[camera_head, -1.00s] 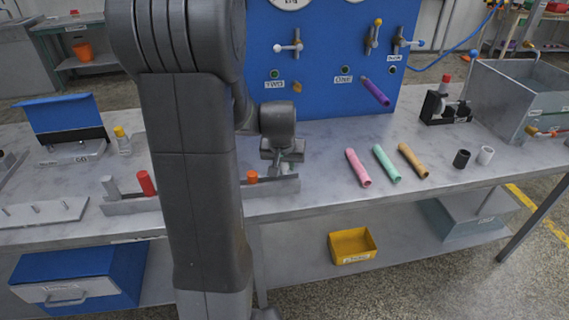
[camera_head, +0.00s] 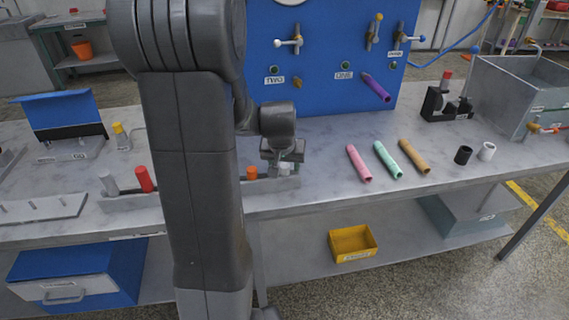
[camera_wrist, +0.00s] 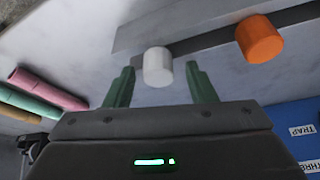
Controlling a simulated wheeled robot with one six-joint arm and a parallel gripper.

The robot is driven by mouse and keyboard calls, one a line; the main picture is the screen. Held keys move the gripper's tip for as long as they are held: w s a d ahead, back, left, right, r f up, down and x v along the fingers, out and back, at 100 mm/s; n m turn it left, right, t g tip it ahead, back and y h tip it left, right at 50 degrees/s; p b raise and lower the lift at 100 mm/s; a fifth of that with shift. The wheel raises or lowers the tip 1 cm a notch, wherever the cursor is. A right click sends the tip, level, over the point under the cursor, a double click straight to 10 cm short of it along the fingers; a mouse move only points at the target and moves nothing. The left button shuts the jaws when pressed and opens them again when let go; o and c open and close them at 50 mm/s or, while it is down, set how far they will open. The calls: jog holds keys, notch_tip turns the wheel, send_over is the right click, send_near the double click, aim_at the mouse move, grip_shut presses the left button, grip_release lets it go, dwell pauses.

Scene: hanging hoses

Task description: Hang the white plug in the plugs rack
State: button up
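The white plug (camera_wrist: 157,66) is between the two green fingers of my gripper (camera_wrist: 160,85) in the wrist view, with a visible gap on each side. My gripper is open around it. The plug is in line with the grey plugs rack (camera_wrist: 205,40), beside an orange plug (camera_wrist: 261,39). I cannot tell how deep it sits in the rack. In the head view my gripper (camera_head: 284,164) is low over the right part of the rack (camera_head: 285,184). The orange plug (camera_head: 252,172) is just left of it. My arm hides the rack's middle.
Pink (camera_head: 358,163), mint (camera_head: 387,160) and tan (camera_head: 413,157) hoses lie on the right. A blue board (camera_head: 330,95) rises behind.

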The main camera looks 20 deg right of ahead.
jog(key=v, duration=1.3)
jog(key=shift+s+r+p, duration=0.2)
jog(key=shift+r+p, duration=0.15)
jog(key=shift+p, duration=0.05)
jog(key=x, duration=1.3)
jog(key=shift+w+f+b, duration=0.15)
jog(key=shift+f+b, duration=0.15)
jog(key=shift+b, duration=0.1)
jog(key=shift+r+p, duration=0.3)
jog(key=shift+f, duration=0.15)
